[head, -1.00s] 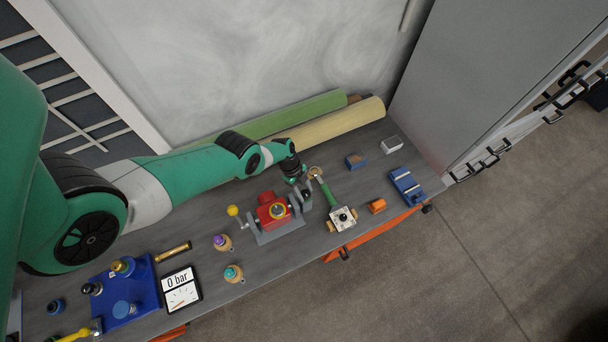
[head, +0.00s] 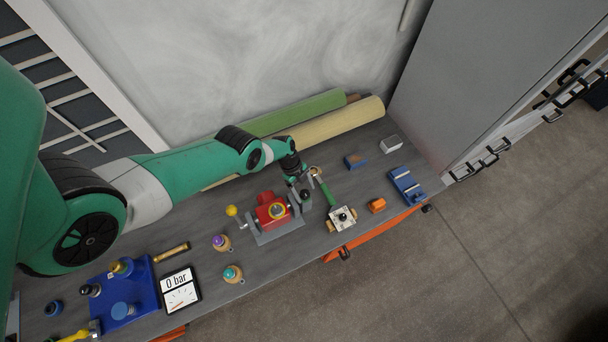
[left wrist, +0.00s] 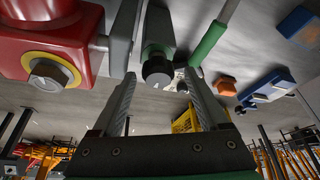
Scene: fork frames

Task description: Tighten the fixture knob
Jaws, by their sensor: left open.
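The fixture (head: 275,232) is a grey bracket on the bench holding a red block (head: 272,209) with a brass ring and a bolt. Its black knob (head: 306,195) is at the right end; in the left wrist view the knob (left wrist: 157,70) sits on a grey-green mount beside the red block (left wrist: 50,45). My left gripper (head: 299,183) is open just behind the knob. In the left wrist view its fingers (left wrist: 160,80) stand either side of the knob, apart from it as far as I can see. My right gripper is not in view.
A white device (head: 342,220) with a green handle stands close right of the fixture. A yellow ball (head: 232,211) is at its left. An orange block (head: 377,205) and a blue vise-like piece (head: 405,186) lie further right. A gauge tablet (head: 180,290) lies front left.

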